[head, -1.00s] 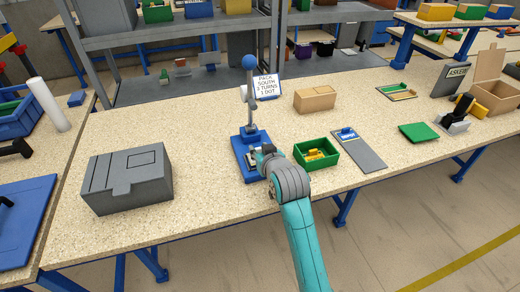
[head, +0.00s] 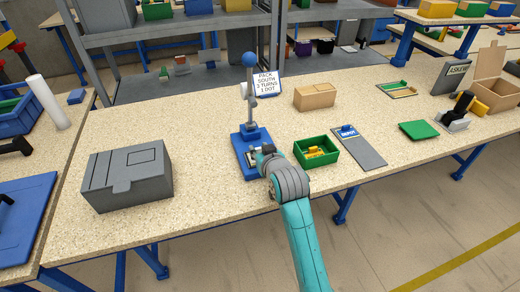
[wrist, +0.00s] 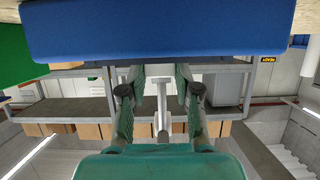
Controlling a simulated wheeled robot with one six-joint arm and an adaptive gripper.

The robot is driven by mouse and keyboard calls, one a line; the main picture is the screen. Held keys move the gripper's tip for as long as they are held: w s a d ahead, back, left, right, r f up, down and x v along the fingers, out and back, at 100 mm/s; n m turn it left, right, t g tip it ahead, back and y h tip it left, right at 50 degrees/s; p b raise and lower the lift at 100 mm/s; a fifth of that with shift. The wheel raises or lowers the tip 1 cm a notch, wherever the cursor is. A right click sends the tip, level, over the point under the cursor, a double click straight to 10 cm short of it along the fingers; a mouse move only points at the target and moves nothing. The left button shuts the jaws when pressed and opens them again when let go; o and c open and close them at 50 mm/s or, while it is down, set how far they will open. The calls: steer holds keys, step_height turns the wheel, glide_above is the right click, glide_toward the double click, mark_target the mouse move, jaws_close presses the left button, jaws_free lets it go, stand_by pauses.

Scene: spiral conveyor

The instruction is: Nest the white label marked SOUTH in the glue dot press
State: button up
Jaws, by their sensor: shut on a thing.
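The glue dot press has a blue base (head: 236,157), a grey upright and a lever with a blue ball (head: 249,61) on top. My gripper (head: 255,157) is low over the front right of this base. A small pale piece, the white label (head: 252,158), shows at its tips, mostly hidden, and its lettering cannot be read. In the wrist view my gripper (wrist: 160,82) has its fingers reaching up to the blue base (wrist: 160,30), which hides the tips. I cannot tell whether the label touches the press.
A green bin (head: 330,165) with yellow and blue pieces stands close right of my gripper. Beyond it lies a grey board (head: 366,157) with a blue DEPOT label. A grey box (head: 128,180) is at the left. A sign (head: 265,83) stands behind the press. Table between is clear.

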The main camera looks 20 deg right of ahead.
steer(key=shift+f, duration=0.15)
steer(key=o, duration=1)
steer(key=shift+o, duration=0.2)
steer(key=v, duration=1.2)
